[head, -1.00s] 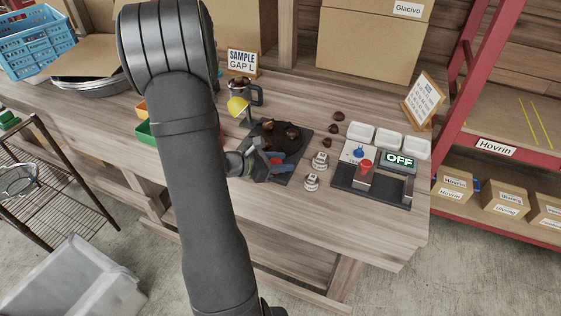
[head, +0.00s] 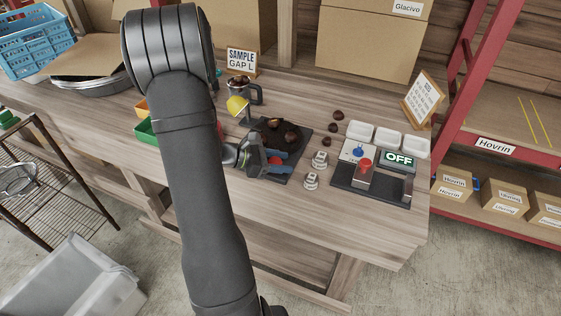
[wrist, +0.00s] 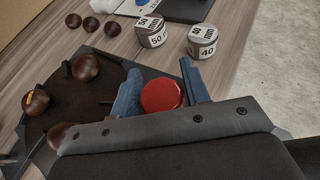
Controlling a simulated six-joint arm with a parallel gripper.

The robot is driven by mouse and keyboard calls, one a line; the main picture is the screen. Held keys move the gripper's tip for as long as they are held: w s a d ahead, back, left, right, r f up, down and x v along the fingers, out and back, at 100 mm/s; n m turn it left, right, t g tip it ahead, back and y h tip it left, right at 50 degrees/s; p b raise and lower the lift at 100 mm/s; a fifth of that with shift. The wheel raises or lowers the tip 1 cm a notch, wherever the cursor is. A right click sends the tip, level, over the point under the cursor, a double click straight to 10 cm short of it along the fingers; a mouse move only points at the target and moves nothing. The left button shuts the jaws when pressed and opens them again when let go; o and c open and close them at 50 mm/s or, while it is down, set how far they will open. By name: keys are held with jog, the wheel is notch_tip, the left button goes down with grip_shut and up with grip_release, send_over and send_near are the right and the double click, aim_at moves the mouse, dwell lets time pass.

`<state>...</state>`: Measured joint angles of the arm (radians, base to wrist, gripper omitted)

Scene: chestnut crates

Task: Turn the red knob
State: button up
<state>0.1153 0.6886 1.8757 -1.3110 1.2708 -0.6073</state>
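The red knob (wrist: 162,95) is round and sits at the near side of a dark plate that carries chestnuts. In the wrist view it lies between the two blue fingers of my gripper (wrist: 161,88). The fingers stand apart, one on each side of it, and I cannot tell whether they touch it. In the head view my gripper (head: 275,164) is low over the near part of the dark plate (head: 294,166) and mostly hides the knob. The knob's turn angle is not readable.
Two round weights (head: 320,159) marked 50 and 40 stand right of the plate. A metal cup (head: 243,90) and a yellow part (head: 236,105) are behind my gripper.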

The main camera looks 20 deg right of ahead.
jog(key=shift+a, duration=0.1)
jog(key=v, duration=1.7)
jog(key=shift+a+r, duration=0.1)
